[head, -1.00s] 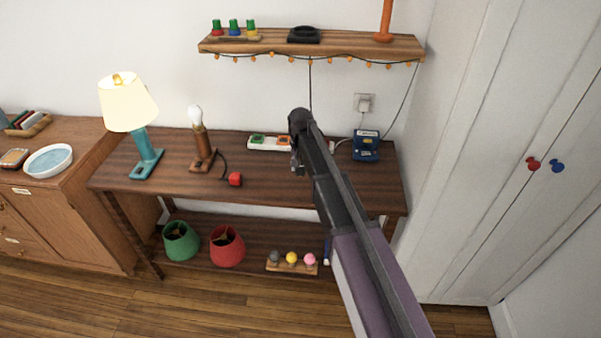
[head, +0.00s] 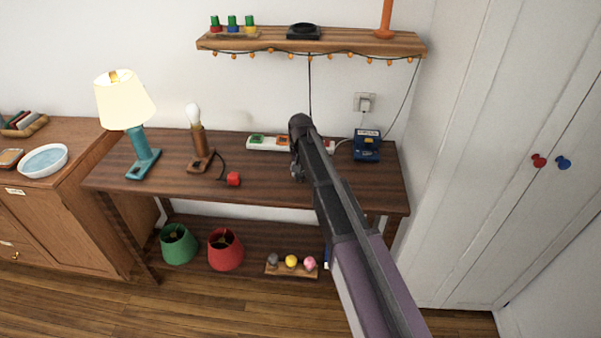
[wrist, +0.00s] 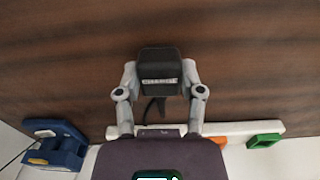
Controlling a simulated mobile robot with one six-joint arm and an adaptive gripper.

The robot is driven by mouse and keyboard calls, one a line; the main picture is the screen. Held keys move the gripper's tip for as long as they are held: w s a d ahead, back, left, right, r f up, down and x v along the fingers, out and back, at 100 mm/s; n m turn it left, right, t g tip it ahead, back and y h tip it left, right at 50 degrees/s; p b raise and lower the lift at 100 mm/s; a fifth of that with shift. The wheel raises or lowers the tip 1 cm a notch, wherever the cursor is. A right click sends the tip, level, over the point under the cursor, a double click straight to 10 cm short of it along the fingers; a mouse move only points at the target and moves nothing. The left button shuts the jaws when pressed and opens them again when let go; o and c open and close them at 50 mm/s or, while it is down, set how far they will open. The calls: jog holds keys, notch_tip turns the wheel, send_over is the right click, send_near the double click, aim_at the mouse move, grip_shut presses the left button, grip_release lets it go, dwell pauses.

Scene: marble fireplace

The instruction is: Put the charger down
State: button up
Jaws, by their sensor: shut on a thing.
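The charger (wrist: 160,72), a black block with a pale label, sits between the two grey fingers of my gripper (wrist: 160,88) in the wrist view. The gripper is shut on it, with the dark wooden tabletop (wrist: 50,50) behind. A short dark cord or tail hangs from the charger. In the head view my arm reaches over the table's right half, in front of the white power strip (head: 262,142). There the arm hides most of the gripper, and I cannot make out the charger. I cannot tell whether the charger touches the table.
A blue device (head: 367,145) stands right of my arm, below a wall socket (head: 364,102). A bulb lamp (head: 200,150) and a lit teal lamp (head: 142,150) stand left. A shelf (head: 340,42) overhangs the table's back. The table's front middle is bare.

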jog(key=shift+f+b, duration=0.55)
jog(key=shift+f, duration=0.1)
jog(key=o, duration=1.2)
jog(key=shift+c, duration=0.2)
jog(key=shift+r, duration=0.15)
notch_tip(320, 180, up, 13)
jog(key=p, duration=1.3)
jog(key=s+d, duration=2.3)
jog(key=s, duration=0.3)
